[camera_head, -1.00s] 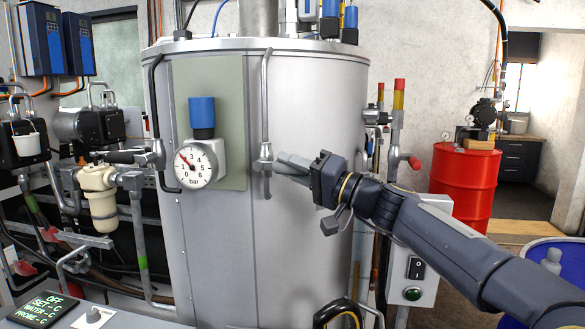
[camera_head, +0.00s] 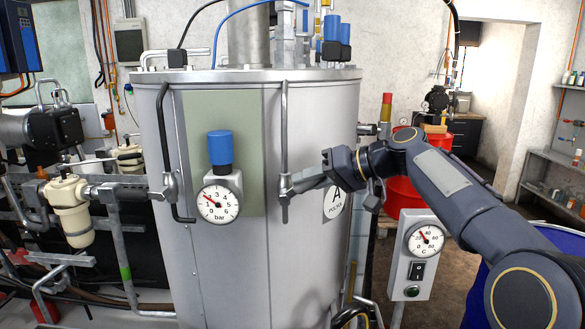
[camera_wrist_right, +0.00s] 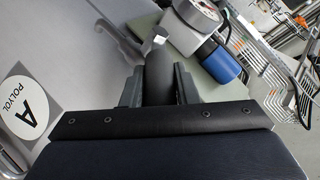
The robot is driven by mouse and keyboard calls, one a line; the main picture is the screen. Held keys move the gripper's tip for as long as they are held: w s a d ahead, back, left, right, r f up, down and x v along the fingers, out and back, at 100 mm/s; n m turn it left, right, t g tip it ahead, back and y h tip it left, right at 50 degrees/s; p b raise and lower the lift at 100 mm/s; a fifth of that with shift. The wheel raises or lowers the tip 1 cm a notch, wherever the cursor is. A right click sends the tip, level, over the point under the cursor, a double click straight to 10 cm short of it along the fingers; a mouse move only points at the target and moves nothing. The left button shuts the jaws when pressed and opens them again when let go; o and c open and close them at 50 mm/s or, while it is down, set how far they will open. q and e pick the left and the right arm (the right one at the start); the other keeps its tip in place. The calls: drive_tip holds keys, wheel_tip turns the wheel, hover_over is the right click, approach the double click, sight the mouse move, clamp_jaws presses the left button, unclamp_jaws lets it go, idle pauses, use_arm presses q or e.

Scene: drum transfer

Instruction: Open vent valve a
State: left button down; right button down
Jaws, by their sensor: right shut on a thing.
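A steel vent valve (camera_head: 284,187) sits on the thin vertical pipe (camera_head: 284,120) at the front of the large silver tank marked A POLYOL. My right gripper (camera_head: 308,180) reaches it from the right. Its fingers are shut around a dark round handle (camera_wrist_right: 157,78) at the valve, which also shows in the right wrist view. The arm and fingers hide part of the handle, so its exact angle is hard to tell. My left gripper is in neither view.
A pressure gauge (camera_head: 217,203) with a blue cap (camera_head: 220,150) sits just left of the valve. A grey switch box (camera_head: 414,262) with a dial stands at the right, below my right arm. A red drum (camera_head: 402,193) is behind the arm.

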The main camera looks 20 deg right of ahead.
drive_tip(key=shift+a+r+g+h, duration=0.3)
drive_tip(key=shift+a+r+h, duration=0.1)
drive_tip(key=shift+r, duration=0.1)
drive_tip(key=shift+w+a+r+n+g+h+p, duration=0.3)
drive_tip(key=shift+n+g+h+p, duration=0.1)
drive_tip(key=shift+h+p, duration=0.25)
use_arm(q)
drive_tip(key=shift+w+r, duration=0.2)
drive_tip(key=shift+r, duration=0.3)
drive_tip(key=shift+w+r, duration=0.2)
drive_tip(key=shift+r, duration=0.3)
use_arm(e)
drive_tip(key=h, duration=0.1)
drive_tip(key=a+g+h, duration=0.1)
drive_tip(key=h, duration=0.1)
drive_tip(key=w+a+g+h, duration=0.1)
drive_tip(key=shift+a+r+n+h, duration=0.25)
drive_tip(key=shift+r+n, duration=0.15)
drive_tip(key=c, duration=1.1)
unclamp_jaws()
drive_tip(key=shift+r, duration=0.1)
